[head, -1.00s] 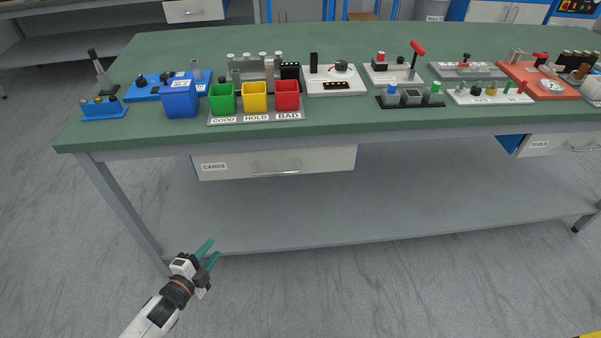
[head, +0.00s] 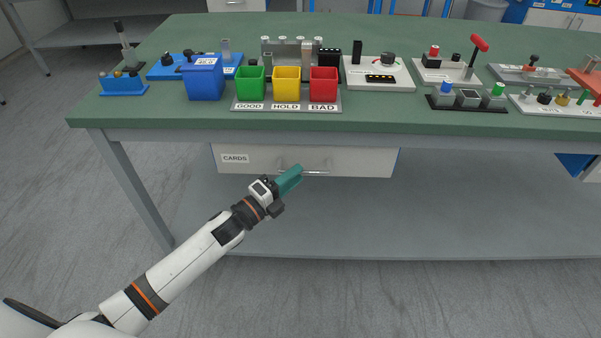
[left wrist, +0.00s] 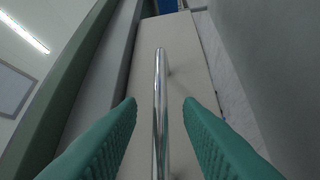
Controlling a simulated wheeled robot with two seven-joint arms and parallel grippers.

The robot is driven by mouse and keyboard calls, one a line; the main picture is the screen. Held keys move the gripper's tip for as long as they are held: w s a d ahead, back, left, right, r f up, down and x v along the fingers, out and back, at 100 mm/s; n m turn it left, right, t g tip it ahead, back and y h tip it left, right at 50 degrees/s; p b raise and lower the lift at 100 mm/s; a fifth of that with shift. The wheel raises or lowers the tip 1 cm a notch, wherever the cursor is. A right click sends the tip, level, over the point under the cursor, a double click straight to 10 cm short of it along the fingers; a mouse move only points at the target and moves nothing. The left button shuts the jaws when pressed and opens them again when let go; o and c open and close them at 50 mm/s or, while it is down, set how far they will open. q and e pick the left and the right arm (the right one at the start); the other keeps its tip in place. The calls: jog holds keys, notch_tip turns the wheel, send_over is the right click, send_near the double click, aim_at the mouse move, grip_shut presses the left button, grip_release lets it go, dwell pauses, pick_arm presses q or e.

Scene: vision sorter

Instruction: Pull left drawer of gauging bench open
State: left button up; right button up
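The left drawer (head: 360,162) of the gauging bench (head: 400,128) has a white front with a CARDS label (head: 235,158) and a metal bar handle (head: 318,172). The drawer looks closed under the bench top. My left gripper (head: 291,179), with teal fingers, is at the left part of the handle. In the left wrist view the handle (left wrist: 160,100) runs between the two open fingers (left wrist: 160,118), with a gap on each side. My right gripper is not in view.
Above the drawer, green, yellow and red bins (head: 286,84) stand near the bench's front edge, beside a blue bin (head: 204,79). A grey lower shelf (head: 400,215) lies below. A bench leg (head: 137,190) stands left of the drawer.

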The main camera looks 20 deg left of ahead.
pick_arm(q)
jog(key=shift+x, duration=1.4)
jog(key=shift+c, duration=0.5)
grip_shut()
